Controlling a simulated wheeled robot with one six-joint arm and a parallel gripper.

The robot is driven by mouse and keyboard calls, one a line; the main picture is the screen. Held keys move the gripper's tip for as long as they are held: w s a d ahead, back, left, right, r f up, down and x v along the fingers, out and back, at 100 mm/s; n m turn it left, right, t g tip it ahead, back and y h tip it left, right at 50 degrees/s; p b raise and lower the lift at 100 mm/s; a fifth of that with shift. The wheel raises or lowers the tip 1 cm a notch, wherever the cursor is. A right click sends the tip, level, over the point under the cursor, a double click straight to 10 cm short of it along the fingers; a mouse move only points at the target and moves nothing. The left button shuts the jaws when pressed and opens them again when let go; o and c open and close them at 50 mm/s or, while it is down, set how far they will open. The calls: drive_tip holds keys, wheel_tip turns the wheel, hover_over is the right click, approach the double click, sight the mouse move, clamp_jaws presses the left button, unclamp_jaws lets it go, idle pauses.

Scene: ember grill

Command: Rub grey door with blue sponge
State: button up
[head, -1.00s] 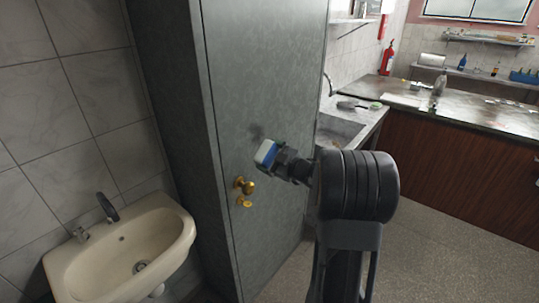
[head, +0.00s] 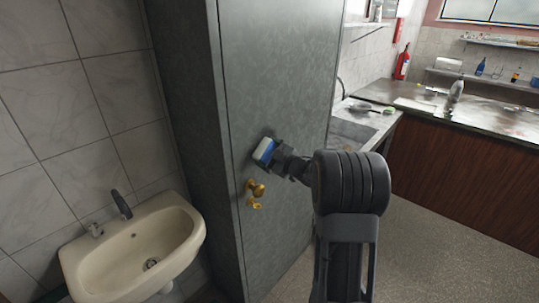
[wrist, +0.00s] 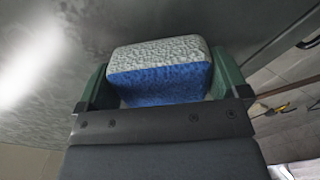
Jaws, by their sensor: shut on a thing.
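The grey door (head: 278,85) stands upright in the middle of the head view, with a gold knob at its lower left. A faint dark smudge (head: 270,133) shows on it just above the sponge. The blue sponge (head: 264,151), with a whitish layer, is at the door's surface, above and right of the knob; I cannot tell for certain whether it touches. My gripper (wrist: 160,85) is shut on the sponge (wrist: 160,85), its green fingers at both sides. The door also shows behind the sponge in the wrist view (wrist: 60,80), with a bright glare.
A cream washbasin (head: 135,245) is on the tiled wall left of the door. The gold knob (head: 254,188) sticks out below the sponge. A sink counter (head: 355,130) is right of the door, with a long counter (head: 470,115) beyond. Speckled floor is clear at lower right.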

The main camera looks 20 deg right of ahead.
sight(278, 136)
drive_tip(key=shift+x, duration=0.95)
idle(0.5)
drive_tip(key=shift+d, duration=0.1)
drive_tip(key=shift+w+d, duration=0.25)
drive_tip(key=shift+d, duration=0.35)
drive_tip(key=shift+w+d, duration=0.25)
drive_tip(key=shift+d, duration=0.35)
drive_tip(key=shift+w+d, duration=0.25)
drive_tip(key=shift+d, duration=0.35)
drive_tip(key=shift+w+d+r+p, duration=0.1)
drive_tip(key=shift+w+d+p, duration=0.35)
drive_tip(key=shift+d, duration=0.65)
drive_tip(key=shift+w+d+f+p, duration=0.1)
drive_tip(key=shift+w+d+p, duration=0.15)
drive_tip(key=shift+w+d, duration=0.6)
drive_tip(key=shift+w+d+r+p, duration=0.1)
drive_tip(key=shift+w+d+p, duration=0.25)
drive_tip(key=shift+d, duration=0.95)
